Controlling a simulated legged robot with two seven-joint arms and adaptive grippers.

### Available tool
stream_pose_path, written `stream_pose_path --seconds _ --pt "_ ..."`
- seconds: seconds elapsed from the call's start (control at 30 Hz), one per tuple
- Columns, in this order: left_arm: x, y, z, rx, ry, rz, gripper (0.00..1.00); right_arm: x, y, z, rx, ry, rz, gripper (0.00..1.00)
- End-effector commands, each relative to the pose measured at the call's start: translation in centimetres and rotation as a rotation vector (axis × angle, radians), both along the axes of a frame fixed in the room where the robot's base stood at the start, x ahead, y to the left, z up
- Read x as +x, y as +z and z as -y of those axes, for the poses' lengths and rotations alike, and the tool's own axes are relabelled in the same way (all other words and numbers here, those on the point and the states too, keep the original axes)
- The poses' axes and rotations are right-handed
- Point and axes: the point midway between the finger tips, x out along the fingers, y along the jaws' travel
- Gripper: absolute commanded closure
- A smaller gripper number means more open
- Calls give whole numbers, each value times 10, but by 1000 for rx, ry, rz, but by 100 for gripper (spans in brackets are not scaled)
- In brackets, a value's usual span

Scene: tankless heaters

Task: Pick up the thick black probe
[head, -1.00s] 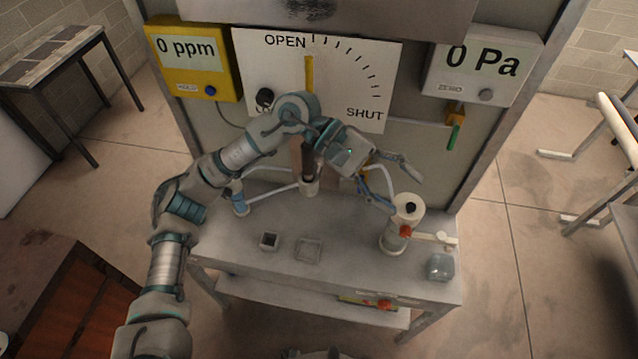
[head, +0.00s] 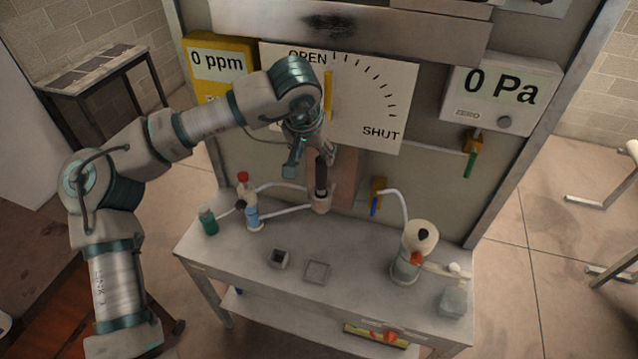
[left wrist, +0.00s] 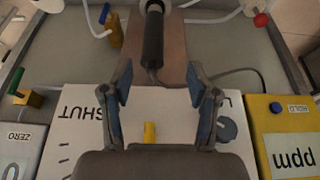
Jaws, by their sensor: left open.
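The thick black probe (head: 321,178) stands upright in a pale round holder (head: 321,203) at the back of the bench. In the left wrist view the probe (left wrist: 154,38) lies just beyond the fingertips, in line with the gap between them, and a cable runs from its near end. My left gripper (head: 310,160) is above and close to the probe, pointing down. In the left wrist view the left gripper (left wrist: 160,78) is open, with nothing between its fingers. My right gripper is out of view.
A white cylinder (head: 408,262) and a glass jar (head: 453,302) stand right. A dial panel (head: 365,95) rises close behind. The bench front (head: 345,290) has free room.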

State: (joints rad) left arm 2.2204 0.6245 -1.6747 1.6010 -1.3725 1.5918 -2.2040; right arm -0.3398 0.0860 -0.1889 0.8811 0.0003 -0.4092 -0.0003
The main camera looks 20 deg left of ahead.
Motion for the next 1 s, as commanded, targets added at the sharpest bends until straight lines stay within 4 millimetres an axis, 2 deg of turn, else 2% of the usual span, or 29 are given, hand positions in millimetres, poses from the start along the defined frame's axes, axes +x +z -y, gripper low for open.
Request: stream_pose_path --seconds 0.1,0.37,0.5,0.63,0.77,0.97,1.0 --pt "8 -21 3 2 0 0 40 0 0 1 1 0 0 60" --pt "18 -43 1 -2 -1 0 40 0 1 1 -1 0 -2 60" --pt "29 -61 1 -1 0 -1 40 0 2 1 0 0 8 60" --pt "37 -78 1 -1 1 0 40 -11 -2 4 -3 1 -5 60" --pt "40 -86 2 -2 -1 1 40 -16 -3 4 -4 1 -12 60" --pt "40 -86 3 -1 0 2 40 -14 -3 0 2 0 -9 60" --pt "40 -86 4 -1 0 2 50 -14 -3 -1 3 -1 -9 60"
